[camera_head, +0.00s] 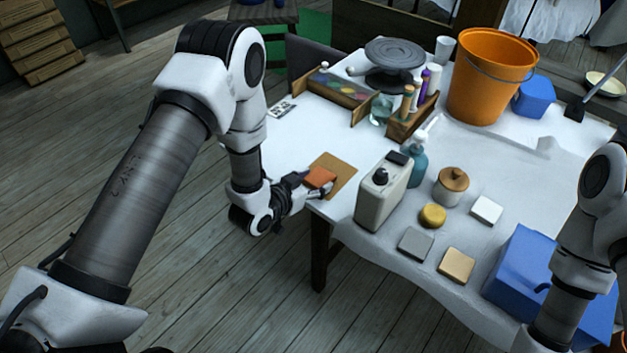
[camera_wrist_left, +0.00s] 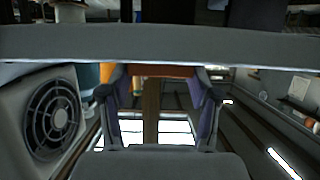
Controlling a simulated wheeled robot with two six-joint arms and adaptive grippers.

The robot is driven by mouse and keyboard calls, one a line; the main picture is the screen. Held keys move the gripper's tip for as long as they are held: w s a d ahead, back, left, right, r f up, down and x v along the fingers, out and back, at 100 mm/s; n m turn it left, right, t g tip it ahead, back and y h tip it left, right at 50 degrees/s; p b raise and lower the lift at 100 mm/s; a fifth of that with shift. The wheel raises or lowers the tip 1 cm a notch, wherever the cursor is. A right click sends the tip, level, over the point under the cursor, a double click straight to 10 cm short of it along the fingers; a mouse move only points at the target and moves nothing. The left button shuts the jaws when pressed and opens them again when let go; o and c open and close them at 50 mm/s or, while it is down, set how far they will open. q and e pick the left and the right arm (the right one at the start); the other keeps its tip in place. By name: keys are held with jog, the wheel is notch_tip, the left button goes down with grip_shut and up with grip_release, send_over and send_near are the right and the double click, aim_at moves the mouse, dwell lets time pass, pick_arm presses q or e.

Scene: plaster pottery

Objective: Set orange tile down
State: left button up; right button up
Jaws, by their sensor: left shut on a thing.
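The orange tile (camera_head: 320,177) is in my left gripper (camera_head: 318,186) at the left edge of the white-covered table. In the head view the tile overlaps a flat brown board (camera_head: 343,172). I cannot tell whether the tile touches it. In the left wrist view the orange tile (camera_wrist_left: 160,71) shows as a thin edge between the two fingers of the left gripper (camera_wrist_left: 160,82), which are shut on it. My right arm comes in at the right edge, but its gripper is out of the frame.
A beige box with a black knob (camera_head: 383,192) stands close right of the board. Grey (camera_head: 415,243), tan (camera_head: 457,265) and white (camera_head: 486,210) tiles, a yellow round piece (camera_head: 432,216) and a lidded jar (camera_head: 452,185) lie further right. A wooden paint box (camera_head: 338,92) stands behind.

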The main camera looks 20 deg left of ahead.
pick_arm(q)
jog(key=o, duration=1.2)
jog(key=shift+f, duration=0.2)
jog(key=shift+r, duration=0.25)
jog(key=shift+s+a, duration=0.2)
jog(key=shift+s, duration=0.05)
jog(key=v, duration=1.1)
jog(key=s+a+f+n+g+y, duration=0.1)
jog(key=s+f+g, duration=0.3)
jog(key=s+f, duration=0.2)
jog(key=s+f+n+g+y, duration=0.2)
jog(key=s+f+g, duration=0.2)
jog(key=s, duration=0.5)
jog(key=s+a+f+n+g+y, duration=0.1)
jog(key=s+f+g, duration=0.3)
jog(key=s+f, duration=0.3)
jog(key=shift+s+a+f+g+y, duration=0.2)
jog(key=shift+a+f+g+y, duration=0.15)
jog(key=shift+f, duration=0.2)
